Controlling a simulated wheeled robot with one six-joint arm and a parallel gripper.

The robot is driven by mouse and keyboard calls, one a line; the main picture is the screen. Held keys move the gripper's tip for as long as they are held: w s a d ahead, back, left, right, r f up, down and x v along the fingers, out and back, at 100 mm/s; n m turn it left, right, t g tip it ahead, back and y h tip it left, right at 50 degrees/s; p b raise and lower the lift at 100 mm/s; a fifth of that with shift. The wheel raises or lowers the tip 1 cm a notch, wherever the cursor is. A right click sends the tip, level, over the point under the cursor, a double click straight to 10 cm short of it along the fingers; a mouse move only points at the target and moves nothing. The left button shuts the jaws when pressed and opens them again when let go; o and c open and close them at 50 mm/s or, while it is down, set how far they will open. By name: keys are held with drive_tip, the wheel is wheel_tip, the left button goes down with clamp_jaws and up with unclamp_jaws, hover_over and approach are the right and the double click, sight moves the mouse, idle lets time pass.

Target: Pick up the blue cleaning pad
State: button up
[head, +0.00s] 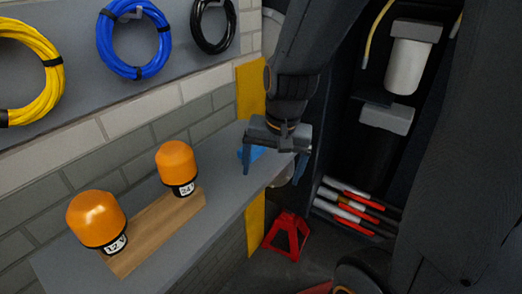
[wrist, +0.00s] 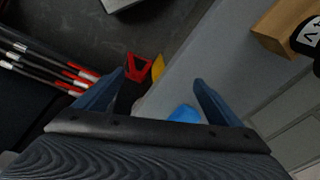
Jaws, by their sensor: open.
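The blue cleaning pad (head: 254,153) lies at the far right end of the grey shelf, partly hidden behind my gripper in the head view. In the wrist view the pad (wrist: 184,114) shows as a small blue shape just beyond the gripper body, nearer the right finger, its lower part hidden. My gripper (head: 273,172) is open and points down over the shelf's end, its fingers apart on either side of the pad in the head view. In the wrist view the open gripper (wrist: 158,78) has nothing between its fingertips.
The grey shelf (head: 222,205) also carries a wooden block (head: 150,228) with two orange beacons (head: 97,218) (head: 175,165). Coiled cables (head: 135,40) hang on the wall behind. A red stand (head: 286,236) is on the floor, right of the shelf. Red-and-white rods (head: 355,205) lie in a dark cabinet.

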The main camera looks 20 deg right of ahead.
sight(253, 146)
drive_tip(key=w+m, duration=0.2)
drive_tip(key=m, duration=0.2)
drive_tip(key=w+d+r+m+b, duration=0.1)
drive_tip(key=w+m, duration=0.1)
drive_tip(key=m, duration=0.2)
drive_tip(key=w+r+m+y, duration=0.1)
drive_tip(key=w+m, duration=0.1)
drive_tip(key=m, duration=0.3)
drive_tip(key=shift+w+d+r+t+b, duration=0.15)
drive_tip(key=shift+w+r+t+b, duration=0.1)
drive_tip(key=shift+t+b, duration=0.1)
drive_tip(key=w+r+m+y+b, duration=0.1)
drive_tip(key=w+r+m, duration=0.3)
drive_tip(key=m, duration=0.6)
drive_tip(key=shift+t, duration=0.35)
drive_tip(key=shift+w+d+p+x, duration=0.1)
drive_tip(key=shift+w+p+x, duration=0.1)
drive_tip(key=shift+x, duration=1.25)
drive_tip(key=shift+w+d+p+x, duration=0.1)
drive_tip(key=shift+w+p+x, duration=0.05)
drive_tip(key=shift+x, duration=1.35)
drive_tip(key=shift+w+d+p+x, duration=0.1)
drive_tip(key=shift+w+p+x, duration=0.1)
drive_tip(key=shift+x, duration=1.25)
drive_tip(key=shift+r, duration=0.1)
drive_tip(key=c, duration=1.1)
drive_tip(key=shift+s+r, duration=0.1)
drive_tip(key=shift+c, duration=0.2)
